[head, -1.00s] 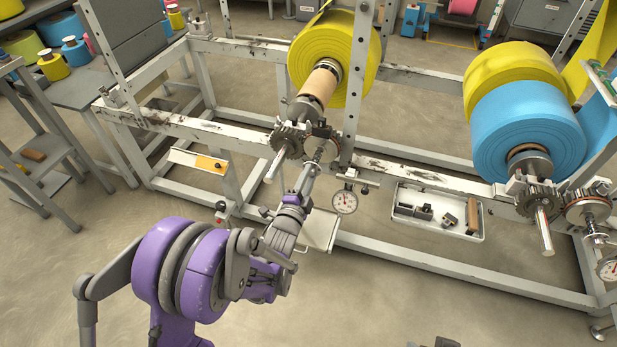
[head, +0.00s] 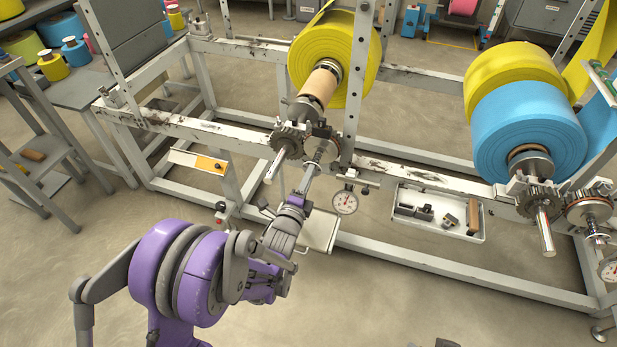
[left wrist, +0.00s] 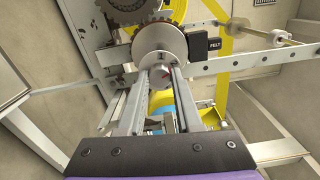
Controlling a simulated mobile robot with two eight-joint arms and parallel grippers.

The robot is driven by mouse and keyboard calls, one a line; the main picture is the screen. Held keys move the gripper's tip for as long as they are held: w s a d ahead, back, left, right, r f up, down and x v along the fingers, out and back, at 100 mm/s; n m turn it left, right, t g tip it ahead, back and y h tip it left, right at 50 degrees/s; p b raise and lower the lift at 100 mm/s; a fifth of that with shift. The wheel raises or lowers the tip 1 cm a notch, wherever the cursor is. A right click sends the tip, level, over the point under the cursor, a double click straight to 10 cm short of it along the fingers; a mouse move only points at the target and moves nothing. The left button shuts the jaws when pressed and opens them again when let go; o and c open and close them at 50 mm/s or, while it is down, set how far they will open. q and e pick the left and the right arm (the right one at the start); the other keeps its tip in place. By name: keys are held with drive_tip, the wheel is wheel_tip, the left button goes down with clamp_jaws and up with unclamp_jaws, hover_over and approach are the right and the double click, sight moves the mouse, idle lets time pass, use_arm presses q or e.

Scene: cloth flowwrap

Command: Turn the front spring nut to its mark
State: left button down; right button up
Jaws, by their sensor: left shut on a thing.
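The front spring nut (left wrist: 161,76) is a small grey round part in front of a shiny disc (left wrist: 160,48) with a toothed rim. A small red mark shows near it in the left wrist view. My left gripper (left wrist: 160,78) is shut on the nut, one finger on each side. In the head view my left gripper (head: 312,170) reaches up to the end of the spring shaft (head: 321,155), below the front brake disc (head: 323,134). The nut is mostly hidden there by the fingers. My right gripper is not in view.
A dial gauge (head: 345,202) hangs just right of my left gripper. A yellow roll (head: 335,55) sits behind on the frame. A bar shaft (head: 275,165) sticks out to the left. A tray (head: 460,232) with small parts and a second brake disc (head: 590,208) are at right.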

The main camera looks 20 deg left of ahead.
use_arm(q)
drive_tip(key=c, duration=0.6)
unclamp_jaws()
drive_tip(key=s, duration=1.1)
drive_tip(key=shift+a, duration=0.2)
